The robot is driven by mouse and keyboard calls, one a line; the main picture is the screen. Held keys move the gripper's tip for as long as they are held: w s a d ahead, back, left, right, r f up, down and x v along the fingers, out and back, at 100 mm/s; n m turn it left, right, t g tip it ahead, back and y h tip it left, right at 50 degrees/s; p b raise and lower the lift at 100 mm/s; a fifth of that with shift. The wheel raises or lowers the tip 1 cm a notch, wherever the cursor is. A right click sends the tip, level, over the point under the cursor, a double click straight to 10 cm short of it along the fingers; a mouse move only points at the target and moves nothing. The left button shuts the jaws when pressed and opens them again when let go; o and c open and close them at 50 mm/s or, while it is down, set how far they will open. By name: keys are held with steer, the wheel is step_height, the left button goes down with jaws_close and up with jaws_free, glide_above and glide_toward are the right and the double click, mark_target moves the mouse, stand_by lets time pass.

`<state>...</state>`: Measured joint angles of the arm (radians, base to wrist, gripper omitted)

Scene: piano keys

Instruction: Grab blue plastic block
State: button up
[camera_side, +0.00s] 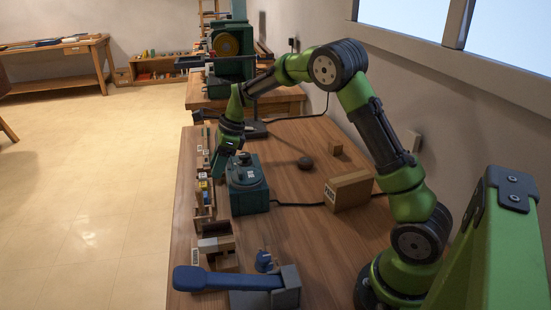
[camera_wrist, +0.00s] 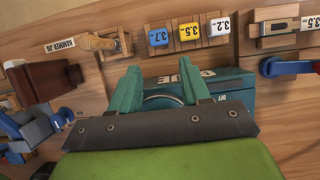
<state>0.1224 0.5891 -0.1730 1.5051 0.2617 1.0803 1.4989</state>
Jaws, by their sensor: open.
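A small blue block (camera_wrist: 158,37) marked 3.7 sits in a wooden strip at the top middle of the wrist view. A yellow block (camera_wrist: 189,35) marked 3.5 and a white one (camera_wrist: 219,28) marked 3.2 stand to its right in the same row. My gripper (camera_wrist: 160,86) is open with nothing between its green fingers, below and apart from the blue block in this view. In the side view my gripper (camera_side: 222,163) hangs just beside the green machine (camera_side: 249,190), close to the row of small blocks, where the blue one is too small to make out well.
The green machine lies under and behind my fingers in the wrist view. A wooden hammer jig (camera_wrist: 105,42) is left of the blocks. A cardboard box (camera_side: 349,190) is on the right; bare tabletop (camera_side: 290,235) lies nearer.

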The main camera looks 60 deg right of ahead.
mark_target(206, 194)
steer(key=x, duration=0.9)
steer(key=shift+w+a+f, duration=0.25)
steer(key=shift+a, duration=0.05)
steer(key=c, duration=0.8)
